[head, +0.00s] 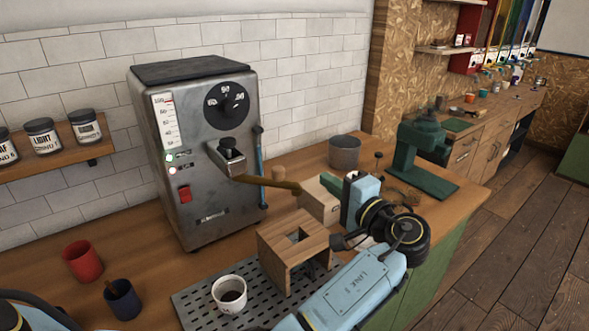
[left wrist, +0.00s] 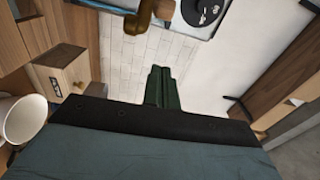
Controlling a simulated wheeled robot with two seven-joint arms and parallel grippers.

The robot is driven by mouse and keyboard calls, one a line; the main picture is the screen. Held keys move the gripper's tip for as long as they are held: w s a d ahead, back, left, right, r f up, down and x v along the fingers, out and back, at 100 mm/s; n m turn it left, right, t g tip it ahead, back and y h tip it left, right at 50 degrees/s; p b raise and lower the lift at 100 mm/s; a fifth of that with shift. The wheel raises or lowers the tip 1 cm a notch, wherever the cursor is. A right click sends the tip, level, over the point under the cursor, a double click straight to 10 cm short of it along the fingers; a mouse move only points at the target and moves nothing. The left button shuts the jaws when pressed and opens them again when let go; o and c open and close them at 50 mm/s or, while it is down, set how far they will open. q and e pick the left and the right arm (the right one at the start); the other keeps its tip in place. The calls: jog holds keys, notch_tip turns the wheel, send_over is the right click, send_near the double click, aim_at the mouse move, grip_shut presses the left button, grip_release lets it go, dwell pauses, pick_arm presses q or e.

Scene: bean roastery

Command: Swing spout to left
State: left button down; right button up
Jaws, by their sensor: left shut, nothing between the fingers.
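The spout (head: 268,183) is a brown arm that sticks out to the right from the front of the grey metal machine (head: 200,145), below its round dial. My left gripper (head: 328,183) is to the right of the spout's free end, with dark green fingers pressed together and empty. A small gap seems to lie between them, but I cannot be sure. In the left wrist view the shut fingers (left wrist: 161,88) point up the picture, and part of the brown spout (left wrist: 143,14) shows at the top edge. My right gripper is not in view.
A wooden stand (head: 292,243) and a white cup (head: 229,293) are on the perforated tray (head: 195,300) below. A small wooden box (head: 318,203) is behind my gripper. A grey bucket (head: 344,152) and a green grinder-like device (head: 418,150) stand farther back. Red (head: 82,261) and blue (head: 122,299) cups stand left.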

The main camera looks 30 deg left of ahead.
pick_arm(q)
jog(key=a+p, duration=0.4)
jog(key=a, duration=0.5)
jog(key=shift+w+a+f, duration=0.15)
jog(key=shift+w+a, duration=0.15)
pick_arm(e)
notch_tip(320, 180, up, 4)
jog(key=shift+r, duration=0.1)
pick_arm(q)
jog(key=shift+d, duration=0.2)
